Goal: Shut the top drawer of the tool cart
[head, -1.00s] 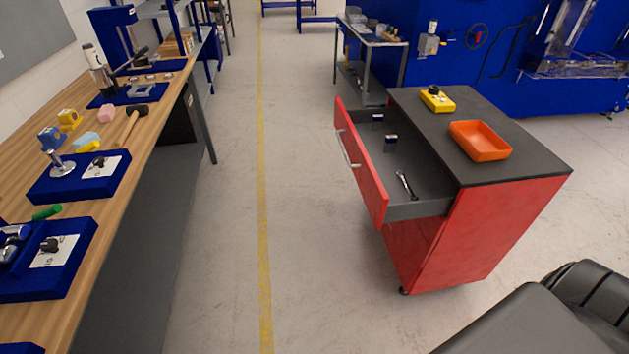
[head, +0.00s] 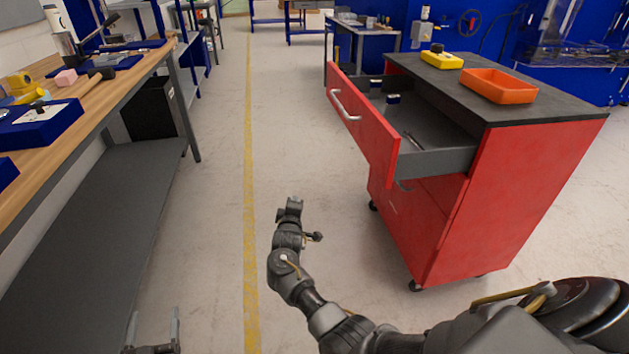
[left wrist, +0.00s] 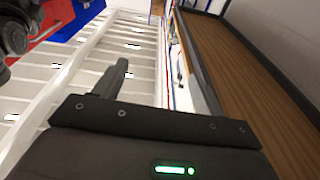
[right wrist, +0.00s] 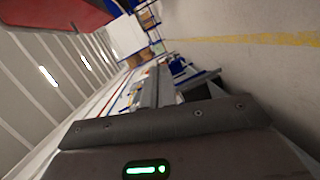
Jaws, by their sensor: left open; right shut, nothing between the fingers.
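The red tool cart (head: 520,185) stands at the right in the head view. Its top drawer (head: 375,130) is pulled well out to the left, with a silver handle (head: 342,106) on its red front. My right gripper (head: 290,206) is shut and empty, in front of and to the left of the cart, apart from the drawer. Its shut fingers also show in the right wrist view (right wrist: 156,88). My left gripper (head: 153,328) is open and empty at the bottom left, far from the cart. Its spread fingers show in the left wrist view (left wrist: 157,85).
A wrench (head: 413,141) and small items lie in the drawer. An orange tray (head: 499,86) and a yellow box (head: 441,61) sit on the cart top. A wooden workbench (head: 100,92) runs along the left. The floor between bench and cart is clear.

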